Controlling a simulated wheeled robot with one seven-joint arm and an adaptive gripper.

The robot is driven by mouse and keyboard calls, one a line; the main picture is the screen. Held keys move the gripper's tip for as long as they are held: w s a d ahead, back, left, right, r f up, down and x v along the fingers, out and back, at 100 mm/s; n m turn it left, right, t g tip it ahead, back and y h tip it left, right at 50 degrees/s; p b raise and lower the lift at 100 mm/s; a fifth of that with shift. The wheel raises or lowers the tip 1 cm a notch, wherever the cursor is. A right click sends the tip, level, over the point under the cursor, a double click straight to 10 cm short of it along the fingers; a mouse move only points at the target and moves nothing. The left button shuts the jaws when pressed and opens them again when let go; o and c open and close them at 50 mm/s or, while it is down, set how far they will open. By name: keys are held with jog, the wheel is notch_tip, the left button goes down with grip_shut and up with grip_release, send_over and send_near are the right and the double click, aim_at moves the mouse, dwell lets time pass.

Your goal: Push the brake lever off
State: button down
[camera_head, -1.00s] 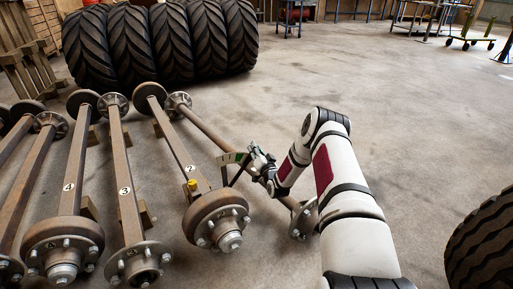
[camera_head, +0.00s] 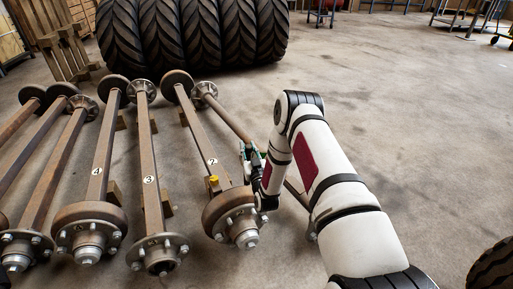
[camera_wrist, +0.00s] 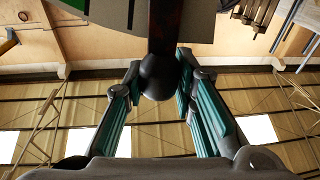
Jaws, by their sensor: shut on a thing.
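The brake lever shows in the wrist view as a dark reddish-brown bar (camera_wrist: 165,28) ending in a round dark knob (camera_wrist: 158,76). My gripper (camera_wrist: 160,88) has its teal-padded fingers on both sides of the knob and is shut on it. A grey-green plate (camera_wrist: 202,22) lies behind the bar. In the head view my gripper (camera_head: 251,158) is beside the axle numbered 2 (camera_head: 199,135), to its right. The lever and its plate are largely hidden there by my gripper and arm.
Several rusty axles with hubs lie to the left, among them axle 3 (camera_head: 147,150) and axle 4 (camera_head: 102,155). Large tyres (camera_head: 200,32) stand behind. Another tyre (camera_head: 493,268) is at bottom right. The floor to the right is clear.

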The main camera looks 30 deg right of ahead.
jog(key=shift+a+f+n, duration=0.1)
jog(key=shift+a+n, duration=0.2)
jog(key=shift+a, duration=0.35)
jog(key=c, duration=1.3)
grip_release()
jog(key=shift+s, duration=0.15)
jog(key=shift+v, duration=5.9)
